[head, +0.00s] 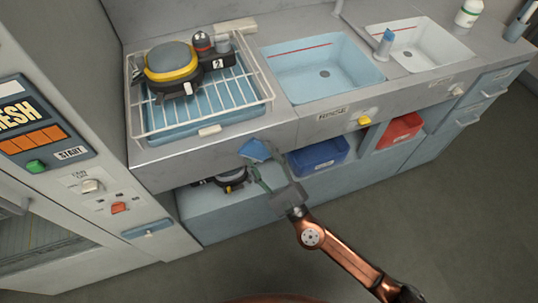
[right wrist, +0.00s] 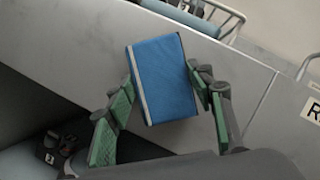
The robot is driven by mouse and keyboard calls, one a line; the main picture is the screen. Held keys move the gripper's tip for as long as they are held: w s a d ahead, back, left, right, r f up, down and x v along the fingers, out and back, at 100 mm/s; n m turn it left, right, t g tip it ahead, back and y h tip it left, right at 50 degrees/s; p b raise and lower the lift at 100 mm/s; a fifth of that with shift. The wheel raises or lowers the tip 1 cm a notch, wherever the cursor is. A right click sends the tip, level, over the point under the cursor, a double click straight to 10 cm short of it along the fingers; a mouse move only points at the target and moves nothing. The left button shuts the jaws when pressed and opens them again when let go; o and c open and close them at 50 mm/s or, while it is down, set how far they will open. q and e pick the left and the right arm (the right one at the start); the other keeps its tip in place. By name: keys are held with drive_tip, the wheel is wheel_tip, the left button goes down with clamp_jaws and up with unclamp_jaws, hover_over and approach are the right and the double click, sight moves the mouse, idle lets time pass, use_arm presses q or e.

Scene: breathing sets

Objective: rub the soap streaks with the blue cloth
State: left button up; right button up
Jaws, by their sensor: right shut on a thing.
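The blue cloth (head: 256,150) is a small folded pad. My right gripper (head: 264,162) is shut on it, in front of the counter's grey front panel, below the drying rack. In the right wrist view the cloth (right wrist: 166,82) sits between the two green-padded fingers (right wrist: 163,86), with a pale stripe along its left edge. I cannot tell whether the cloth touches the panel. I can make out no soap streaks in either view. My left gripper is not in view.
A wire rack (head: 160,118) holds a yellow-and-black mask-like set (head: 172,64). Two basins, a blue one (head: 285,80) and a white one (head: 437,55), lie to the right. A blue bin (head: 318,157) and a red bin (head: 399,131) stand under the counter. A control panel (head: 40,125) stands left.

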drive_tip(key=shift+a+f, duration=0.15)
drive_tip(key=shift+a, duration=0.05)
drive_tip(key=shift+s, duration=0.2)
drive_tip(key=shift+s+d+p, duration=0.1)
drive_tip(key=shift+s+d, duration=0.2)
drive_tip(key=shift+s, duration=0.55)
drive_tip(key=shift+s+d+p, duration=0.1)
drive_tip(key=shift+s+d, duration=0.25)
drive_tip(key=shift+s, duration=0.55)
drive_tip(key=shift+s+d+p, duration=0.1)
drive_tip(key=shift+s+d, duration=0.2)
drive_tip(key=shift+s, duration=0.55)
drive_tip(key=shift+s+d, duration=0.25)
drive_tip(key=shift+s, duration=0.45)
drive_tip(key=shift+s+d, duration=0.2)
drive_tip(key=shift+s, duration=0.5)
